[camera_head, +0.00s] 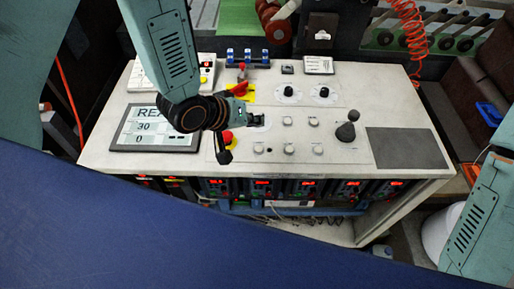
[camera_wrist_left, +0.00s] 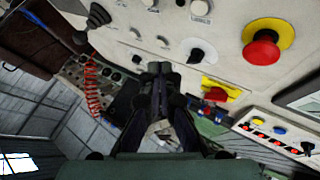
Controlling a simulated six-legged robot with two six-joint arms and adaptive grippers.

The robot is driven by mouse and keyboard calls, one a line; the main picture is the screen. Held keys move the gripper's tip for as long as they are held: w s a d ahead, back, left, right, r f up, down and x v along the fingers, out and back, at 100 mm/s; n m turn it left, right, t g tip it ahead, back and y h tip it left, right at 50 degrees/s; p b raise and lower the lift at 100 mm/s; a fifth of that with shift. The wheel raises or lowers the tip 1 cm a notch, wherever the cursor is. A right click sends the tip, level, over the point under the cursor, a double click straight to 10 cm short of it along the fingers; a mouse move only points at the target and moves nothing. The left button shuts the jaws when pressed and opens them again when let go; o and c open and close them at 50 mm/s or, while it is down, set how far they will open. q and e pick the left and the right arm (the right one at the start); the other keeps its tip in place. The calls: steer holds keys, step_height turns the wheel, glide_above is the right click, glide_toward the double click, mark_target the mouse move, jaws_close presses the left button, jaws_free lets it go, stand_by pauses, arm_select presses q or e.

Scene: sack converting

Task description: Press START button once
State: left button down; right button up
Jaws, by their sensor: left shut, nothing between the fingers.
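The control panel (camera_head: 350,95) carries several small pale push buttons, one of them a button (camera_head: 288,121) right of my left gripper (camera_head: 258,120). Their labels are too small to read, so I cannot tell which is START. My left gripper is shut and empty, low over the panel between the display and the buttons. In the left wrist view its closed fingers (camera_wrist_left: 160,70) point at the panel, with pale buttons (camera_wrist_left: 163,42) just beyond the tips. I cannot tell whether the tips touch anything. My right gripper is out of view; only part of that arm shows.
A red-and-yellow mushroom button (camera_wrist_left: 265,43) and a black knob (camera_wrist_left: 197,55) are near the left gripper. A red rotary switch (camera_head: 239,89) and display (camera_head: 155,127) are close by. A dark joystick (camera_head: 346,131) stands right of the buttons.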

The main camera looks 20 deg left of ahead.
mark_target(256, 150)
arm_select(q)
steer(key=f+b, duration=0.1)
steer(key=f, duration=0.1)
steer(key=f+b, duration=0.2)
steer(key=shift+d, duration=0.4)
steer(key=shift+f+b, duration=0.3)
steer(key=shift+b, duration=0.25)
steer(key=f+b, duration=0.1)
steer(key=f, duration=0.1)
steer(key=shift+a+f+b, duration=0.35)
steer(key=shift+w+f, duration=0.1)
steer(key=shift+f, duration=0.05)
steer(key=shift+d, duration=0.3)
steer(key=shift+a, duration=0.25)
steer(key=shift+d, duration=0.2)
steer(key=shift+a, duration=0.15)
